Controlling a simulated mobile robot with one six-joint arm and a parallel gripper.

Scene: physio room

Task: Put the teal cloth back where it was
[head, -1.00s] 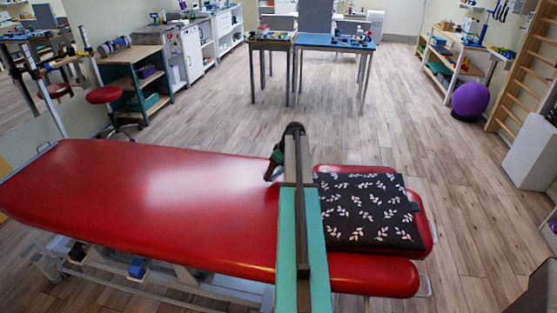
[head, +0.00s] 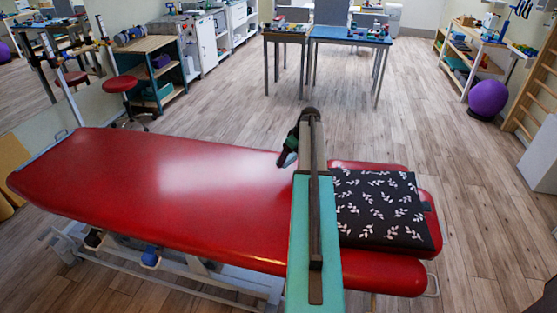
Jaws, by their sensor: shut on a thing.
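My gripper (head: 284,160) shows small and dark at the far end of my arm, over the red couch, left of the gap before the head section. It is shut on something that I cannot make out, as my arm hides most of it. A small dark green patch shows just above it; I cannot tell whether this is cloth. The teal cloth is not plainly visible anywhere. The red treatment couch (head: 170,190) spans the foreground. A black cushion with white leaves (head: 382,208) lies flat on its head section, right of my arm.
Beyond the couch lies open wooden floor. Two tables, one blue-topped (head: 350,35), stand at the back with small items. A red stool (head: 117,84) and a wooden shelf (head: 150,45) stand at left. A purple ball (head: 488,99) lies by the right-hand shelves.

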